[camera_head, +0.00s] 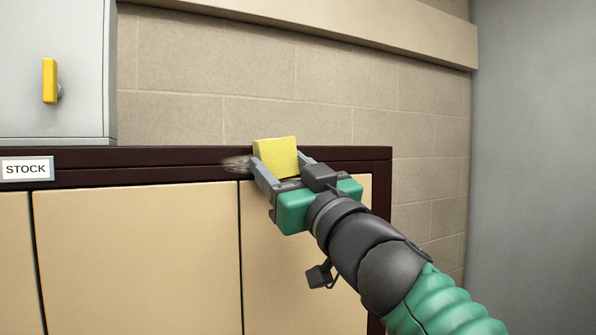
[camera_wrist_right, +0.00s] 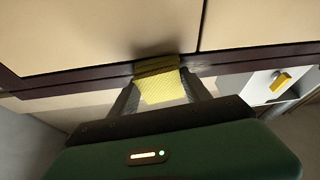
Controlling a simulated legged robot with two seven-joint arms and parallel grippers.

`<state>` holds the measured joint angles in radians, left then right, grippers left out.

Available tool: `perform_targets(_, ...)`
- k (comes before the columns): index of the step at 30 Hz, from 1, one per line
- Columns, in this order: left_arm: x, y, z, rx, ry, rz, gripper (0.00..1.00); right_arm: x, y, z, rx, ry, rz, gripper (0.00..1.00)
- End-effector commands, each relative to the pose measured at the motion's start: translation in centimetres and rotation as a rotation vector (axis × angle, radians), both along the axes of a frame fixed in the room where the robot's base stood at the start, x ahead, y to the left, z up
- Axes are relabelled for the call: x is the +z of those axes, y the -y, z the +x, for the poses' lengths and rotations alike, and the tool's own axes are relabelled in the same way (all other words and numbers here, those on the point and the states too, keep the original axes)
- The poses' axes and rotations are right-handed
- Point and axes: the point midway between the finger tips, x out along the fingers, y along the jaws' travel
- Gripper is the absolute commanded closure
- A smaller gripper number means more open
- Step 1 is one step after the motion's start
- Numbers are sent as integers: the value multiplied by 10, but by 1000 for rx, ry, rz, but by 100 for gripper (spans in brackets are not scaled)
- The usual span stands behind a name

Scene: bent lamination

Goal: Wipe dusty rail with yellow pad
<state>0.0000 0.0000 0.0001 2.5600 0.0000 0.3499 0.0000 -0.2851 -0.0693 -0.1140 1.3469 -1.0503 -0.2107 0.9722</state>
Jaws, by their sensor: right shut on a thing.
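The yellow pad (camera_head: 276,155) is between the fingers of my right gripper (camera_head: 279,161), which is shut on it. The pad stands up in front of the dark brown rail (camera_head: 150,174) along the cabinet's top front. In the right wrist view the pad (camera_wrist_right: 162,88) meets the dark rail (camera_wrist_right: 60,81) and appears to touch it. A greyish dust patch (camera_head: 236,163) lies on the rail just left of the pad. Any dust behind the pad and gripper is hidden. My left gripper is not in view.
Tan cabinet doors (camera_head: 135,260) lie below the rail, with a STOCK label (camera_head: 26,169) at left. A grey box (camera_head: 85,100) with a yellow handle (camera_head: 50,81) stands on top at left. A block wall (camera_head: 350,100) is behind. The cabinet ends just right of my gripper.

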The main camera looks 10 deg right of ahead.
Motion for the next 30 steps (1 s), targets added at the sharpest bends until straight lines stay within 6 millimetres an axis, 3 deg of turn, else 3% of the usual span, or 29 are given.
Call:
perform_targets(21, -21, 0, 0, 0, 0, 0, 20, -2, -46, -15, 2, -1, -1, 77)
perform_targets(30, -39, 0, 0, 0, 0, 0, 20, -3, -73, -24, 3, 0, 0, 77)
